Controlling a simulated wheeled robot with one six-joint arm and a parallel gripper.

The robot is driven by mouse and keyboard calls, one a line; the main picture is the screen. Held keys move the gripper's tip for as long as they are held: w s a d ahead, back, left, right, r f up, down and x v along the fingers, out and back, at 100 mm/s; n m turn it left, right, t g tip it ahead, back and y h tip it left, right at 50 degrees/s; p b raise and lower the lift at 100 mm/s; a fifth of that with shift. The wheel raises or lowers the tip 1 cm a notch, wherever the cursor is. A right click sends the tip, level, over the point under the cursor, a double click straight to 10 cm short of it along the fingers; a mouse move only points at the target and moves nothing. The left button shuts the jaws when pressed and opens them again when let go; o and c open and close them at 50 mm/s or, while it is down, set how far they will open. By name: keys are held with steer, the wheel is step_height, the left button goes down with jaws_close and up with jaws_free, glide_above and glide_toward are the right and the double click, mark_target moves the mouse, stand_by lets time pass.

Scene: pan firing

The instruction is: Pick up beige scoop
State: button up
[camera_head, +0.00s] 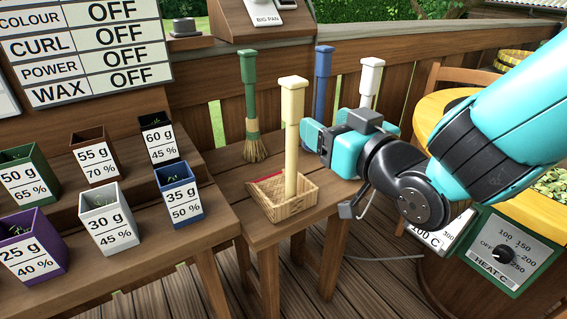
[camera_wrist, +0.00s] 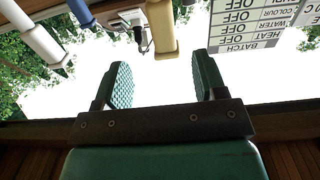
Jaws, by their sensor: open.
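The beige scoop (camera_head: 292,115) has a tall upright handle rising from a woven basket-like base (camera_head: 287,203) on a small wooden bench. My gripper (camera_head: 315,140) is just right of the handle at mid-height in the head view, pointing left. In the wrist view, the beige handle (camera_wrist: 162,28) shows between and beyond the two green pads of my open gripper (camera_wrist: 163,78). Nothing is between the pads. Contact between gripper and handle cannot be told from the head view.
A green-handled brush (camera_head: 250,95) stands behind left. A blue handle (camera_head: 323,80) and a white handle (camera_head: 371,78) stand behind my gripper. Several labelled boxes (camera_head: 110,225) fill the left table. A heater with a dial (camera_head: 503,252) stands at the right.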

mark_target(298, 107)
steer(key=p+x, duration=0.1)
steer(key=p, duration=0.1)
steer(key=p+x, duration=0.4)
steer(key=p, duration=0.1)
steer(key=shift+a+r, duration=0.25)
steer(key=shift+w+a+f, duration=0.2)
steer(key=shift+w+a, duration=0.05)
steer(key=shift+w, duration=0.1)
steer(key=p+x, duration=0.2)
steer(key=p, duration=0.1)
steer(key=p+x, duration=0.1)
steer(key=p, duration=0.2)
steer(key=shift+w+a+r, duration=0.15)
steer(key=shift+w+r, duration=0.1)
steer(key=shift+w, duration=0.15)
steer(key=shift+w+a+f+p, duration=0.15)
steer(key=shift+w+a+p, duration=0.15)
steer(key=shift+w+p, duration=0.35)
steer(key=shift+a+f, duration=0.1)
steer(key=shift+f, duration=0.1)
steer(key=c, duration=1)
jaws_close()
